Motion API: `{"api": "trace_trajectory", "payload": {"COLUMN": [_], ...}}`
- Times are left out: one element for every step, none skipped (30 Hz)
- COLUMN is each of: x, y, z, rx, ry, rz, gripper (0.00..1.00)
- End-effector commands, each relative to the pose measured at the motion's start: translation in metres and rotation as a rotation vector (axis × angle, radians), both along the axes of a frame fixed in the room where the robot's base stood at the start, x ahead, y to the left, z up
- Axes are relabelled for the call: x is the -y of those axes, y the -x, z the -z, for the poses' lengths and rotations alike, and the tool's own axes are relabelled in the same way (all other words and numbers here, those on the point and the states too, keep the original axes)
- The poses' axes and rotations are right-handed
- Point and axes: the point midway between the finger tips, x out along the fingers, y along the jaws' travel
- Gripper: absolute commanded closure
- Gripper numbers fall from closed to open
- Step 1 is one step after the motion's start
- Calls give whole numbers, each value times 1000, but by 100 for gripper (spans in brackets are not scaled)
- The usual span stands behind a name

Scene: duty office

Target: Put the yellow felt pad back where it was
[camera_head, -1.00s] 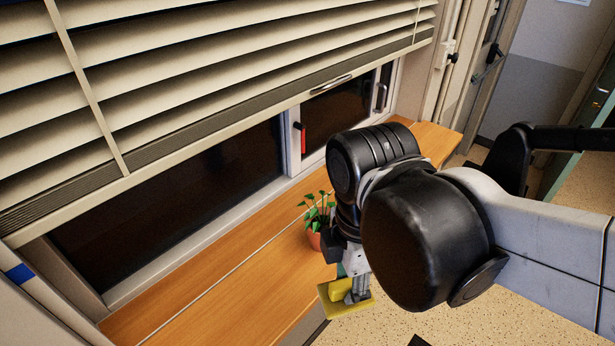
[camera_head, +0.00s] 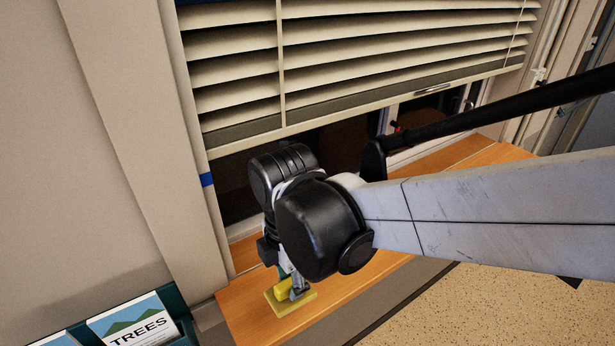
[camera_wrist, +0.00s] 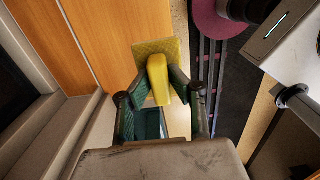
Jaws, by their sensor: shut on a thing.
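The yellow felt pad (camera_head: 291,302) is a flat square with a raised yellow block on top. My gripper (camera_head: 290,289) is shut on that block, and the pad hangs level beneath the fingers. In the head view it shows over the left front end of the wooden sill. In the wrist view the pad (camera_wrist: 172,52) lies beyond the fingertips, with its block (camera_wrist: 157,80) between the two green-lined fingers of my gripper (camera_wrist: 156,88). I cannot tell whether the pad touches the sill.
The wooden sill (camera_head: 245,315) runs below the window and blinds (camera_head: 350,65). A wall pillar (camera_head: 150,140) stands at its left end. A dark green rack with a TREES booklet (camera_head: 135,325) is at the lower left. The sill's left end looks bare.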

Motion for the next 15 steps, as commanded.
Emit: {"api": "trace_trajectory", "payload": {"x": [0, 0, 0, 0, 0, 0, 0, 0, 0, 0, 0, 0, 0, 0, 0], "y": [-8, -13, -19, -23, -27, -32, -36, -39, -43, -45, -47, -49, -51, -52, -52], "z": [5, 7, 10, 13, 15, 19, 21, 23, 25, 26, 28, 29, 30, 31, 32], "rx": [0, 0, 0, 0, 0, 0, 0, 0, 0, 0, 0, 0, 0, 0, 0], "ry": [0, 0, 0, 0, 0, 0, 0, 0, 0, 0, 0, 0, 0, 0, 0], "rz": [2, 1, 2, 3, 2, 1, 1, 1, 2, 2, 1, 0, 0, -1, -1], "gripper": [100, 100, 100, 100, 100, 100, 100, 100, 100, 100, 100, 100, 100, 100, 100]}}
